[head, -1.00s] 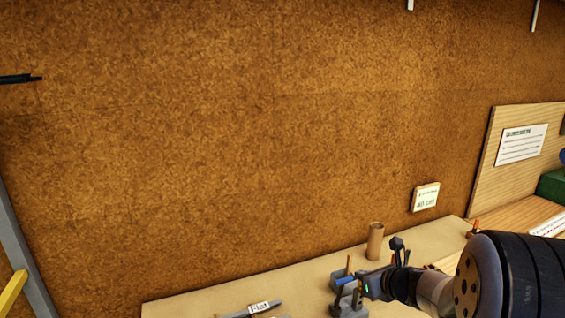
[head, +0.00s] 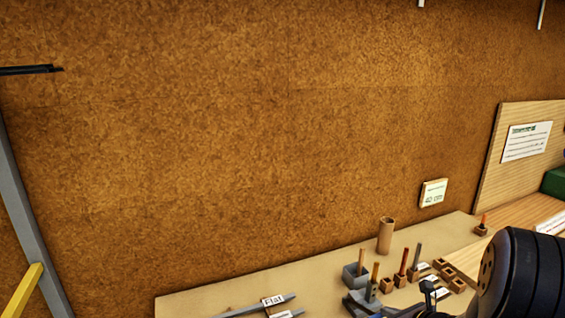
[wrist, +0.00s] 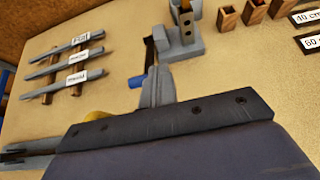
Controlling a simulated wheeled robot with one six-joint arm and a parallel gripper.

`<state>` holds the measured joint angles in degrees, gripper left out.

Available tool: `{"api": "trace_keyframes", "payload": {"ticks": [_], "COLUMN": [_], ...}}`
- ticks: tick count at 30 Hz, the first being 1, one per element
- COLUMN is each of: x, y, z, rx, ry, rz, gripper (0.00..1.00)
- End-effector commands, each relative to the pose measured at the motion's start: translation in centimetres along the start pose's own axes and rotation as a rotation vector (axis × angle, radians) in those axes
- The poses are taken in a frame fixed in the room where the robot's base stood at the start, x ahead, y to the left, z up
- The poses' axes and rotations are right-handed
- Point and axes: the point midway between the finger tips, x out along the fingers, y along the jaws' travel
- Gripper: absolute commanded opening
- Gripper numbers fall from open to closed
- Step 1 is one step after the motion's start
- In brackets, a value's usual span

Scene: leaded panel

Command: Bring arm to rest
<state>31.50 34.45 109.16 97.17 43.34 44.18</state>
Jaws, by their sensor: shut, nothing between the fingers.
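My gripper (wrist: 160,123) shows in the wrist view as a dark bar with screw holes across the lower part of the frame. It is shut and empty, over the pale bench top; its fingertips cannot be made out clearly. My arm (head: 520,275) enters the head view at the lower right as a dark ribbed link, with a small dark part left of it at the bottom edge. The rest of the arm is out of frame.
The bench (head: 215,297) carries labelled grey files (wrist: 68,61) on a rack, a grey holder (wrist: 183,38), small wooden blocks (wrist: 255,10) and a wooden cylinder (head: 386,235). A cork wall (head: 240,130) stands behind. A wooden board (head: 520,170) stands at the right.

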Motion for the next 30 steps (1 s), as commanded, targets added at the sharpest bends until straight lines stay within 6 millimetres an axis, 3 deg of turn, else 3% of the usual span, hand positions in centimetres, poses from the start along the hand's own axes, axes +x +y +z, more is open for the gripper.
{"api": "trace_keyframes", "payload": {"ticks": [3,10,23,30], "x": [0.2,0.5,0.3,-0.9], "y": [-0.2,-0.1,-0.2,-0.2], "z": [-2.1,-3.7,-3.5,-1.9], "rx": [0.005,0.001,0.0,0.009], "ry": [0.003,0.001,-0.002,-0.003], "rz": [0.002,0.004,0.001,-0.007], "gripper": [0.0,0.0,0.0,0.0]}}
